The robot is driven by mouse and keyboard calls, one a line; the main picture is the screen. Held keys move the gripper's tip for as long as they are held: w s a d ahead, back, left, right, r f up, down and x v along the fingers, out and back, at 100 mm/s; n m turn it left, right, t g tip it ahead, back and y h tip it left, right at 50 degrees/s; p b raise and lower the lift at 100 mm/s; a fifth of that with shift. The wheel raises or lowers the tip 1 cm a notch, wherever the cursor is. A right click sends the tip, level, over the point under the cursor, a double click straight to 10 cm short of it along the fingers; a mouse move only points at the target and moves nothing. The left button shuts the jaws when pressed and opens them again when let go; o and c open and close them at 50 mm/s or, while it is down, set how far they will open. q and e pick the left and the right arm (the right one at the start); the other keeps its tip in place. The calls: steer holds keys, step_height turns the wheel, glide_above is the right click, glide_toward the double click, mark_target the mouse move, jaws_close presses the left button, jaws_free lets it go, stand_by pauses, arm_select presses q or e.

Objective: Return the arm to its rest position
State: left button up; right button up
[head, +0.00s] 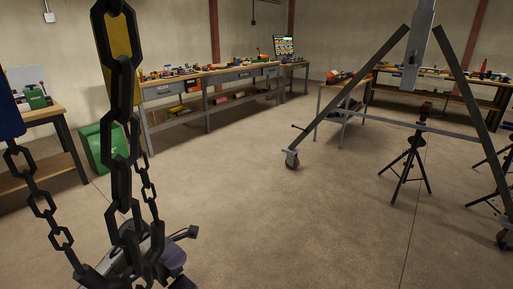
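A grey and dark jointed part (172,260) shows low at the left, partly behind a hanging chain. It looks like part of my arm, but I cannot be sure. A small dark end piece, perhaps my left gripper (186,233), sticks out to the right from it. It is too small to tell whether it is open or shut, and nothing is visibly held there. My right arm and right gripper are not in view.
Heavy dark chains (122,150) hang close in front at the left. A dark wheeled A-frame (350,95) stands at the right, with black tripod pipe stands (405,170) near it. Workbenches (205,82) line the walls; a green bin (92,148) stands left. The middle floor is clear.

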arm_select(q)
steer(key=w+d+r+n+t+h+p, duration=0.1)
steer(key=d+r+n+t+h+p, duration=0.4)
steer(key=n+t+h, duration=0.65)
steer(key=s+a+f+n+t+y+p, duration=0.25)
steer(key=f+n+t+y+p, duration=0.25)
steer(key=n+t+y, duration=0.5)
steer(key=s+a+f+n+t+y+p, duration=0.1)
steer(key=a+f+n+t+y+p, duration=0.35)
steer(key=n+y, duration=1)
steer(key=s+a+f+n+g+y+p, duration=0.15)
steer(key=s+g, duration=0.25)
steer(key=s, duration=0.5)
steer(key=s+a+f+n+g+p, duration=0.1)
steer(key=s+f+n+g+p, duration=0.2)
steer(key=s, duration=0.5)
steer(key=s+a+f+n+g+y+p, duration=0.1)
steer(key=s+g+p, duration=0.3)
steer(key=s, duration=0.5)
step_height(320, 180, up, 37)
steer(key=g+p, duration=0.1)
steer(key=p, duration=3.5)
steer(key=shift+a+r, duration=0.15)
steer(key=shift+a, duration=0.05)
steer(key=shift+s, duration=0.1)
steer(key=shift+c, duration=0.3)
